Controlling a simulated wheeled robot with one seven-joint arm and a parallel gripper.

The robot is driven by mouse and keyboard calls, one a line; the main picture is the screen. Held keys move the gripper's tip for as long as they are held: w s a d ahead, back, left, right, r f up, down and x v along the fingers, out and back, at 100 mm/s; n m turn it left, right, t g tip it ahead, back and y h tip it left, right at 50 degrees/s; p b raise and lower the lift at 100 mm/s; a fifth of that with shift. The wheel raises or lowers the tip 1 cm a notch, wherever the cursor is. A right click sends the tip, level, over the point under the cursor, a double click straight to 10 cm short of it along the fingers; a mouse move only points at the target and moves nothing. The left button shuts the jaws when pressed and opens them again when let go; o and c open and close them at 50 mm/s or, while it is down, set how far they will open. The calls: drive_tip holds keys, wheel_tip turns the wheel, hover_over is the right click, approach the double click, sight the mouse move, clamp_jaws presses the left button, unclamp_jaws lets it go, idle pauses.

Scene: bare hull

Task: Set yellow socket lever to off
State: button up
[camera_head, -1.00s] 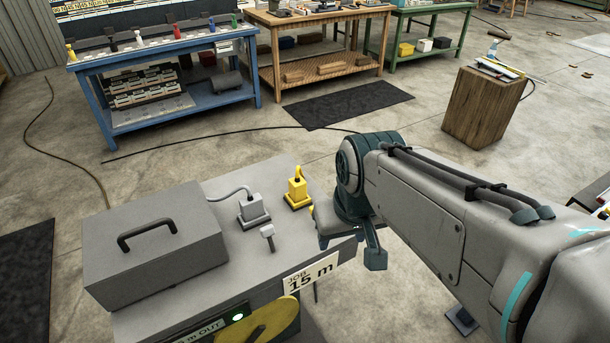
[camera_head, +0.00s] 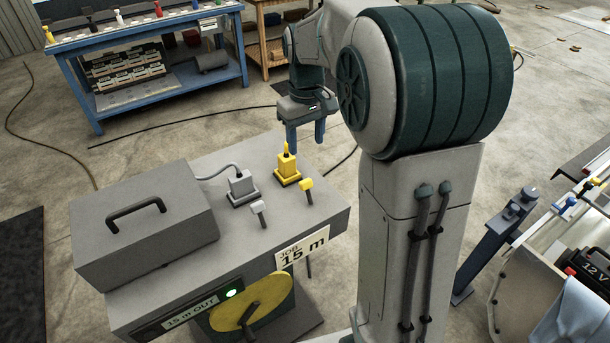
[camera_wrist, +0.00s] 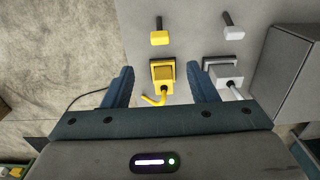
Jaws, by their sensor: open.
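The yellow socket (camera_head: 287,168) sits on the grey bench top with a yellow plug in it. Its yellow-headed lever (camera_head: 306,185) stands in front of it on a thin stem. In the wrist view the yellow socket (camera_wrist: 162,75) lies between my fingers in the picture, and the lever's yellow head (camera_wrist: 159,38) is above it, past the fingertips, dark stem pointing up. My gripper (camera_head: 305,138) is open and empty, pointing down beyond the socket at the bench's far side. It also shows in the wrist view (camera_wrist: 161,72). Neither finger visibly touches the lever.
A white socket (camera_head: 241,188) with a grey cable and a white-headed lever (camera_head: 259,208) stand close to the left. A grey box with a handle (camera_head: 147,225) is further left. A yellow disc (camera_head: 250,302) is on the bench front.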

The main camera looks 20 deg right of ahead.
sight(306, 181)
wheel_tip(306, 181, down, 12)
drive_tip(key=shift+f+p, duration=0.1)
drive_tip(key=shift+p, duration=0.35)
clamp_jaws()
